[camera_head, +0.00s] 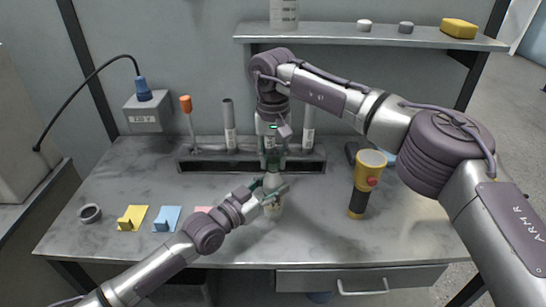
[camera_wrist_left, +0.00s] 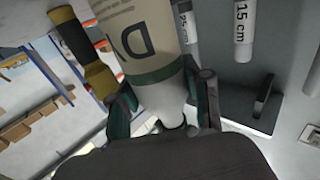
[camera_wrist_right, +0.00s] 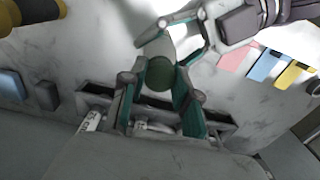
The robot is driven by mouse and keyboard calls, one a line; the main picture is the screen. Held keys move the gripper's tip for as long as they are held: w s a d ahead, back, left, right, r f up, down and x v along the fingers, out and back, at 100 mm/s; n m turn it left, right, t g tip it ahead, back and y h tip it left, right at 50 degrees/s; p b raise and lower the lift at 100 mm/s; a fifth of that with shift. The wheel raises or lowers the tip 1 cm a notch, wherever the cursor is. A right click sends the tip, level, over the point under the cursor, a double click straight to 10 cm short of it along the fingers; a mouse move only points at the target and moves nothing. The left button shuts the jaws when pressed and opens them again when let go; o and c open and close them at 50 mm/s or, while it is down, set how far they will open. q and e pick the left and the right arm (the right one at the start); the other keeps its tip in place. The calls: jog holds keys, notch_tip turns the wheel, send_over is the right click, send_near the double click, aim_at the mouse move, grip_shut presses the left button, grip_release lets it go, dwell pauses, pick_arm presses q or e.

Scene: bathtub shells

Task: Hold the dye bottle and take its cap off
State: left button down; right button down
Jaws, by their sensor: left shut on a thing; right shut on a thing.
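The dye bottle (camera_wrist_left: 150,40) is pale with a dark green band and large letters. It stands upright near the middle of the bench in the head view (camera_head: 273,210). My left gripper (camera_head: 270,193) is shut around the bottle, with its fingers on both sides of it in the left wrist view (camera_wrist_left: 168,95). My right gripper (camera_head: 272,160) points down from above the bottle. In the right wrist view its fingers (camera_wrist_right: 160,88) are shut on the dark green cap (camera_wrist_right: 158,75), with the pale bottle right beside it. I cannot tell whether the cap is still seated.
A dark slotted rack (camera_head: 200,165) with grey tubes stands behind. A yellow-black torch (camera_head: 368,180) stands to the right. Yellow (camera_head: 132,217), blue (camera_head: 167,218) and pink cards and a grey ring (camera_head: 90,213) lie left. A shelf (camera_head: 370,38) is above. The bench's right front is clear.

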aim_at(273, 160)
pick_arm(q)
jog(key=shift+f, duration=0.1)
pick_arm(e)
jog(key=shift+r, duration=0.15)
jog(key=shift+r, duration=0.95)
jog(key=shift+r, duration=0.1)
jog(key=shift+r, duration=1.9)
pick_arm(q)
jog(key=shift+c, duration=2.1)
grip_release()
